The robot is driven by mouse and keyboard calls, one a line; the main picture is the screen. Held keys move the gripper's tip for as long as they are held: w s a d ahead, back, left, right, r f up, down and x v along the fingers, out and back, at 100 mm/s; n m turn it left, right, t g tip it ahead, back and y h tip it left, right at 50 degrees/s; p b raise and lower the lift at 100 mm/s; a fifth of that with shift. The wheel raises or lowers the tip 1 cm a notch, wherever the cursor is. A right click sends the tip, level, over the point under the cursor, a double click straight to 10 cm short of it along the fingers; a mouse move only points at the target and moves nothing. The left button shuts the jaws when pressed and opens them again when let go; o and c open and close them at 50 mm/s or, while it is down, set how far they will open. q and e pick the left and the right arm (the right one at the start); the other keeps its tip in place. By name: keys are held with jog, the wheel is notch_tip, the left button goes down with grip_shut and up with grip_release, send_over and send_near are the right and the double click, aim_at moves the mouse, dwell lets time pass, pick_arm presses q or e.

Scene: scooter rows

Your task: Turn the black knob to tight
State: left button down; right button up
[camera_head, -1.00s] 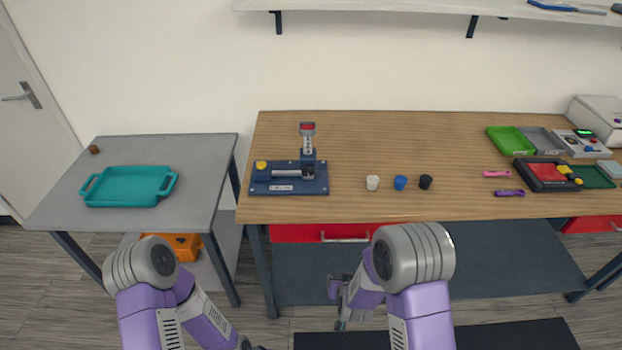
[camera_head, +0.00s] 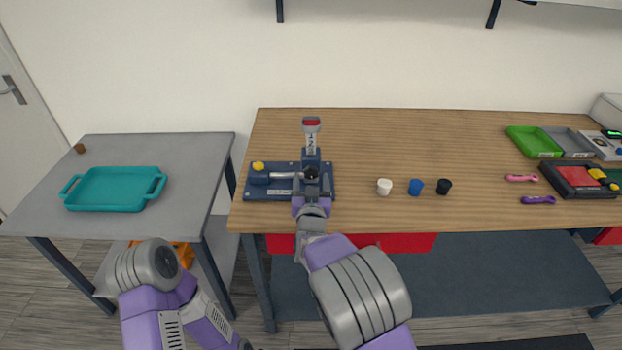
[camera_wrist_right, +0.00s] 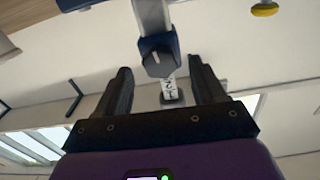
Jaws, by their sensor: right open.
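The black knob (camera_head: 311,172) is on the right end of a blue fixture (camera_head: 257,193) on the wooden table, at the foot of an upright post with a red top. In the right wrist view the knob (camera_wrist_right: 158,62) is dark and faceted, with a pale line on its face. My right gripper (camera_head: 312,188) is at the fixture's front edge, close to the knob. In the right wrist view its open fingers (camera_wrist_right: 160,72) point at the knob, which appears between their tips; contact cannot be told. My left gripper is out of view.
A yellow knob (camera_head: 258,166) is at the fixture's left end. White (camera_head: 384,187), blue (camera_head: 416,187) and black (camera_head: 444,187) caps stand to the right on the table. A teal tray (camera_head: 115,207) lies on the grey table at left. The table behind the caps is clear.

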aim_at(311, 173)
jog(key=shift+w, duration=1.05)
